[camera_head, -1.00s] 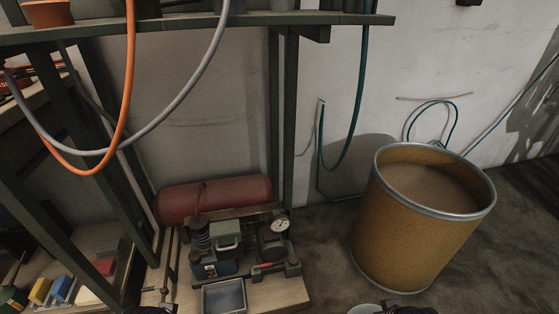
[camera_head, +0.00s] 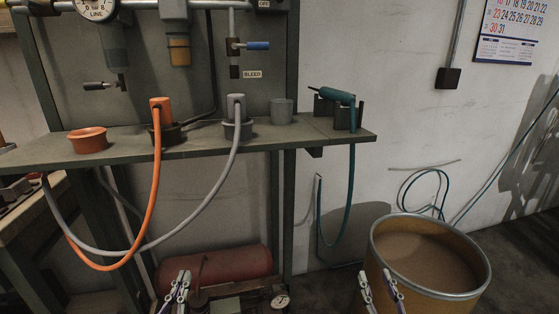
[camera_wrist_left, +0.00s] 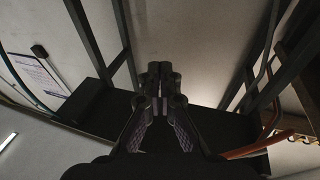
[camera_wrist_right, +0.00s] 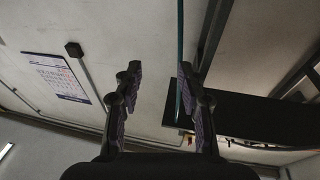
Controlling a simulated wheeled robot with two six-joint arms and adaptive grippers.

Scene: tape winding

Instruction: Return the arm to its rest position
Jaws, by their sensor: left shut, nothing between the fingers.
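My left gripper (camera_head: 178,285) is at the bottom edge of the head view, in front of the red tank. Its fingers meet with nothing between them, as the left wrist view also shows at the fingertips (camera_wrist_left: 160,70). My right gripper (camera_head: 376,275) is in front of the left side of the brown drum in the head view. Its fingers stand apart and are empty, also in the right wrist view (camera_wrist_right: 160,68). Most of both arms is outside the head view.
A dark shelf (camera_head: 270,147) carries an orange pot (camera_head: 88,140), hose fittings, a grey cup (camera_head: 281,111) and a teal tool (camera_head: 333,95). Orange (camera_head: 152,215) and grey hoses hang below it. A brown drum (camera_head: 430,255) stands right. The red tank (camera_head: 225,265) lies below the shelf.

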